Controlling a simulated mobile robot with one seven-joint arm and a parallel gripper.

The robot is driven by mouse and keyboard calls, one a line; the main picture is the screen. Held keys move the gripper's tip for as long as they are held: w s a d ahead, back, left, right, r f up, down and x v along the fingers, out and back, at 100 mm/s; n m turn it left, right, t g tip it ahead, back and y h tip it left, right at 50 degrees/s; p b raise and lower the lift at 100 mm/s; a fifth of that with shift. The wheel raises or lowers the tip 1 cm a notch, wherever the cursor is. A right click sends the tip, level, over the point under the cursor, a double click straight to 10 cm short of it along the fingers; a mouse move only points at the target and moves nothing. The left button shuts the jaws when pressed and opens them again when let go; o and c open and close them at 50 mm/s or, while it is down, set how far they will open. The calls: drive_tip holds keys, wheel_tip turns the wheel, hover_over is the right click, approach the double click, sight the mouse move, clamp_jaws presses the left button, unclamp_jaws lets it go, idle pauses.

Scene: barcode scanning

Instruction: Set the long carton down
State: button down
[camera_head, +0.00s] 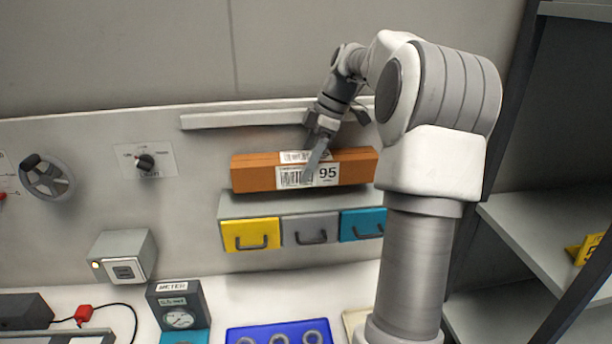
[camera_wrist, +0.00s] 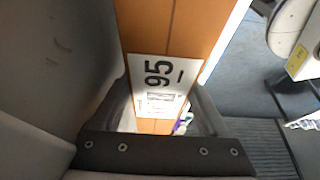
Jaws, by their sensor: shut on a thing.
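The long carton (camera_head: 255,179) is orange-brown with a white barcode label marked 95. In the head view it lies level, just above or on top of the drawer unit (camera_head: 300,204); I cannot tell whether it touches. My gripper (camera_head: 318,160) reaches down from behind and above and is shut on the carton near its middle, across the label. In the wrist view the carton (camera_wrist: 172,30) runs up from between the fingers, with the label (camera_wrist: 158,85) facing the camera. The far finger is hidden behind the carton in the head view.
The drawer unit has yellow, grey and teal drawers. A wall ledge (camera_head: 250,120) runs behind the carton. A meter (camera_head: 178,308), a switch box (camera_head: 122,258) and a blue tray (camera_head: 235,336) stand below. Dark-framed shelves (camera_head: 545,235) are at the right.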

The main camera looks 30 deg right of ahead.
drive_tip(key=shift+f, duration=1.9)
drive_tip(key=shift+f, duration=0.15)
unclamp_jaws()
drive_tip(key=v, duration=1.2)
drive_tip(key=shift+a+p, duration=0.1)
drive_tip(key=shift+p, duration=0.2)
